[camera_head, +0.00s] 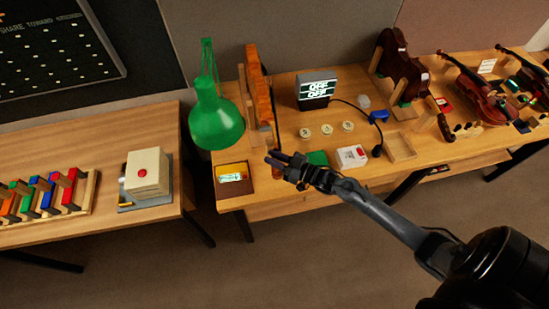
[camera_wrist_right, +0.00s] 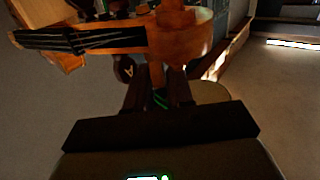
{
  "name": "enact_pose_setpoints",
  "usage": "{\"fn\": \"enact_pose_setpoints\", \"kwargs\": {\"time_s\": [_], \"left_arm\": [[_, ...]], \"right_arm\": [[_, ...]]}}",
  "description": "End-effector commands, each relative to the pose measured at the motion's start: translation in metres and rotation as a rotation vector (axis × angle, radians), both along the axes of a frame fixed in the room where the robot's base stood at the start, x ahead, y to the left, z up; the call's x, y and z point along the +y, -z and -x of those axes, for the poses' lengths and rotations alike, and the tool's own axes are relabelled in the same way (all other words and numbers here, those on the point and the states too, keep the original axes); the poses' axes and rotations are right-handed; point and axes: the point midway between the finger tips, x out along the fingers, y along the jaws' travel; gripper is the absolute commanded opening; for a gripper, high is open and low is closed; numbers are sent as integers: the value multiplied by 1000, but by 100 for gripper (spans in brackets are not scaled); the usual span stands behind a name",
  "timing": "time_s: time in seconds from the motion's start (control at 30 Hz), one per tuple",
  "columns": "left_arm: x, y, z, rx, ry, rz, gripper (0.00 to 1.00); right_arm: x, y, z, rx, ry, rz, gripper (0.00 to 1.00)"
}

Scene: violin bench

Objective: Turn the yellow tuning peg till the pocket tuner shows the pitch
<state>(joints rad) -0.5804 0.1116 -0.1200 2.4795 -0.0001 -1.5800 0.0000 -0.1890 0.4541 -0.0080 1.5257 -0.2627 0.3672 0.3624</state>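An orange-brown violin (camera_head: 260,88) stands upright at the left part of the bench, and its body (camera_wrist_right: 185,42) and dark-stringed neck (camera_wrist_right: 70,40) fill the top of the right wrist view. My right gripper (camera_head: 270,158) is in front of its lower end. In the wrist view the fingers (camera_wrist_right: 159,92) stand a little apart, with an orange-brown piece behind or between them; I cannot tell whether they grip it. I cannot make out the yellow peg. A small yellow-topped box with a lit green screen (camera_head: 233,178), probably the pocket tuner, lies at the bench's front left. My left gripper is not in view.
A green lamp-shaped object (camera_head: 216,115) stands left of the violin. More violins (camera_head: 478,92) lie beyond.

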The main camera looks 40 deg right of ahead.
Motion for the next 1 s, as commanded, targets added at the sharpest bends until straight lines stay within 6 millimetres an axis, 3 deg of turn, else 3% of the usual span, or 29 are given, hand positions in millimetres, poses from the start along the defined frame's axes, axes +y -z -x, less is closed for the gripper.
{"fn": "enact_pose_setpoints", "kwargs": {"time_s": [0.27, 0.7, 1.0], "left_arm": [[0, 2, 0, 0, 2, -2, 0], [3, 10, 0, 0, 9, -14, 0], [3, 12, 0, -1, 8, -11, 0]], "right_arm": [[-5, 2, 12, 3, 0, 1, 22], [-30, 2, 77, 3, -1, 1, 22], [-39, 0, 99, 1, 0, 0, 22]]}}
